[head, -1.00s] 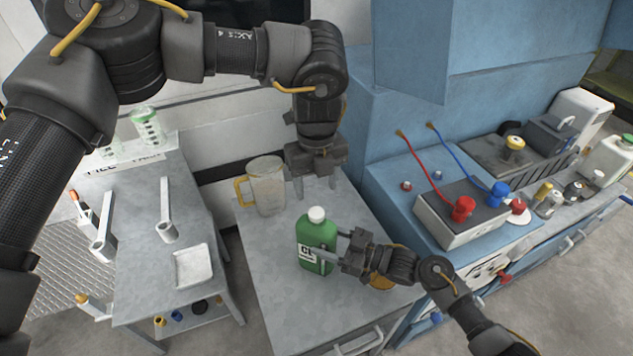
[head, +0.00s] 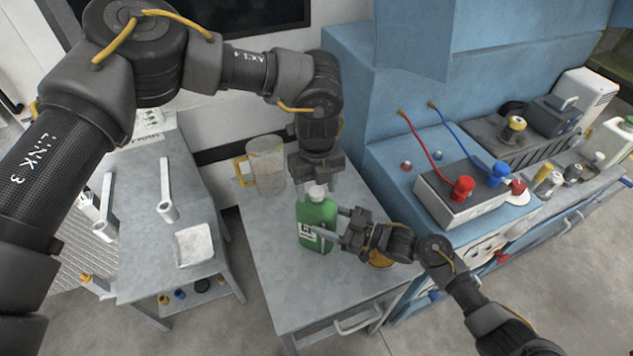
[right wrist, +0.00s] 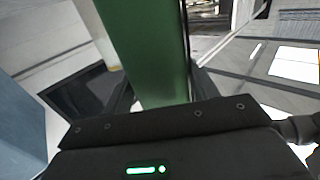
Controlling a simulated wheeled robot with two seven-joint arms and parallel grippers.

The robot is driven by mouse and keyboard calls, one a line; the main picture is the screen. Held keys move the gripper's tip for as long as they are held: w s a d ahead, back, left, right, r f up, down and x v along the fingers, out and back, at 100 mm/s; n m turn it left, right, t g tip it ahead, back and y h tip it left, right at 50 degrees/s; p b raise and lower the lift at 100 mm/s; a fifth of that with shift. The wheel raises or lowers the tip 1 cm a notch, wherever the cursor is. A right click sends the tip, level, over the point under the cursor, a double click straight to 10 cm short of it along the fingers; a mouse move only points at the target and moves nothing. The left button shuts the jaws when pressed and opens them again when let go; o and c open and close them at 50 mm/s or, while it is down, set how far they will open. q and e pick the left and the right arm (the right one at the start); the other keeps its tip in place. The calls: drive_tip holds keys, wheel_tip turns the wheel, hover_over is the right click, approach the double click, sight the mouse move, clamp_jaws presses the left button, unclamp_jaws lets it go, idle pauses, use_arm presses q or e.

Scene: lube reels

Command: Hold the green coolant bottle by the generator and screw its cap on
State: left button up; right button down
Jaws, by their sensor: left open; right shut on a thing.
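The green coolant bottle (head: 318,218) stands upright on a grey metal table (head: 285,290), a pale label on its front. Its white cap (head: 317,193) sits on top; I cannot tell how tight it is. My right gripper (head: 330,231) is shut on the bottle's body from the right. In the right wrist view the green bottle (right wrist: 148,50) fills the space between the fingers. My left gripper (head: 316,187) is open, pointing down over the bottle, its fingers around the cap's sides. Whether they touch the cap is hidden.
A clear jug (head: 265,168) with a yellow handle stands behind the bottle. To the right, a blue machine (head: 400,185) carries a battery-like box (head: 462,208) with red and blue clamps. A left table (head: 150,225) holds a white tray (head: 194,245).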

use_arm(q)
drive_tip(key=shift+c, duration=0.5)
drive_tip(key=c, duration=0.9)
drive_tip(key=o, duration=1.1)
wheel_tip(320, 180, up, 12)
use_arm(e)
drive_tip(key=shift+c, duration=1.8)
unclamp_jaws()
